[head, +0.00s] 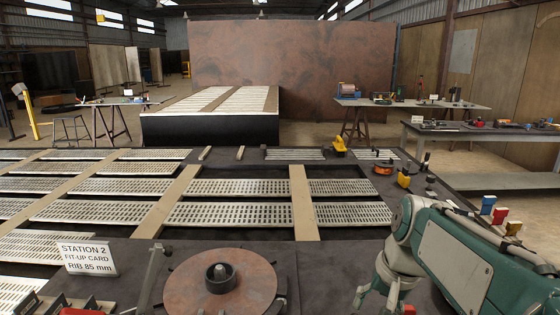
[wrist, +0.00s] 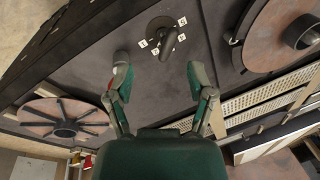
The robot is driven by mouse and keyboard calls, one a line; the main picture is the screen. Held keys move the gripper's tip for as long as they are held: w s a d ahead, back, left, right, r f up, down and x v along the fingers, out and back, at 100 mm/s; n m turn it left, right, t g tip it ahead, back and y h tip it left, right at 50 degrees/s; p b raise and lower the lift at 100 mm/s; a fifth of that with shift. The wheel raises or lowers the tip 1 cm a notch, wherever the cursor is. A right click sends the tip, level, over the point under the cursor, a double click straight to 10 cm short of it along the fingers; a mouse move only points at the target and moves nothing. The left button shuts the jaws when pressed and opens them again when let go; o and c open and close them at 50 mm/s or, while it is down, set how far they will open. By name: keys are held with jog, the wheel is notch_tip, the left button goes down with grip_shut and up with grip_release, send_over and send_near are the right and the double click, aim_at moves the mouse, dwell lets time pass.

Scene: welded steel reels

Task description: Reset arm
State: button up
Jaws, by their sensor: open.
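My gripper (wrist: 157,66) is open in the wrist view, its two green-and-grey fingers spread apart with nothing between them. Beyond the fingertips, on a dark bench surface (wrist: 85,68), is a round dark base with an upright handle (wrist: 167,40) and small white numbered tags around it. In the head view my teal arm reaches in from the lower right, and my gripper (head: 378,298) is partly cut off at the bottom edge.
A rust-brown reel disc with a hub (head: 222,290) lies at the front of the bench. A station 2 fit-up card (head: 88,258) stands left of it. Slotted pale plates (head: 240,188) fill the bench behind. Yellow and orange tools (head: 403,178) sit at right. Another ribbed reel (wrist: 65,122) shows in the wrist view.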

jog(key=s+a+f+n+t+h, duration=0.1)
jog(key=s+n+t, duration=0.3)
jog(key=s, duration=0.7)
jog(key=shift+s+f+n+h, duration=0.3)
jog(key=shift+s+f+h, duration=0.1)
jog(key=shift+f, duration=0.1)
